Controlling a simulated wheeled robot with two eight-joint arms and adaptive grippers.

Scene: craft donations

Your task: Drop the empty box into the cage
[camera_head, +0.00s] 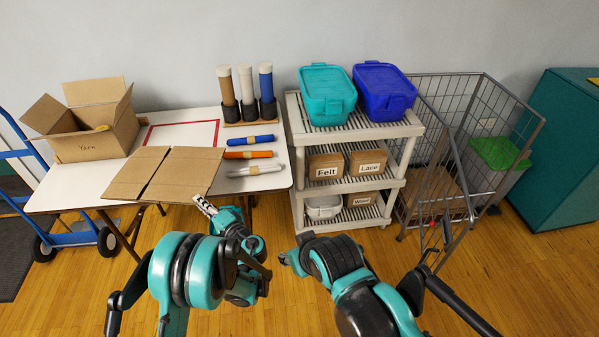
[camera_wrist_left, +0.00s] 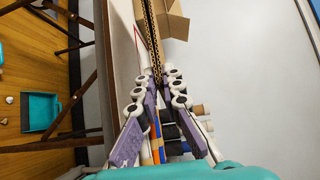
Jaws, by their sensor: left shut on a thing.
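The empty box is a flattened brown cardboard sheet (camera_head: 165,173) with a fold line across it, at the front of the white table. My left gripper (camera_head: 204,206) is shut on its near right edge. In the left wrist view the cardboard edge (camera_wrist_left: 154,45) runs up from between the fingers of the left gripper (camera_wrist_left: 161,88). I cannot tell whether the sheet still touches the table. The wire cage (camera_head: 458,74) stands at the right, open at the top, with brown cardboard (camera_head: 436,190) low inside. My right gripper (camera_head: 287,258) is low in the middle, its fingers unclear.
The white table (camera_head: 70,197) holds an open Yarn box (camera_head: 92,148), coloured rolls (camera_head: 250,154) and a rack of upright tubes (camera_head: 247,113). A shelf cart (camera_head: 291,103) with teal and blue bins stands between table and cage. A green-lidded bin (camera_head: 499,152) is behind the cage.

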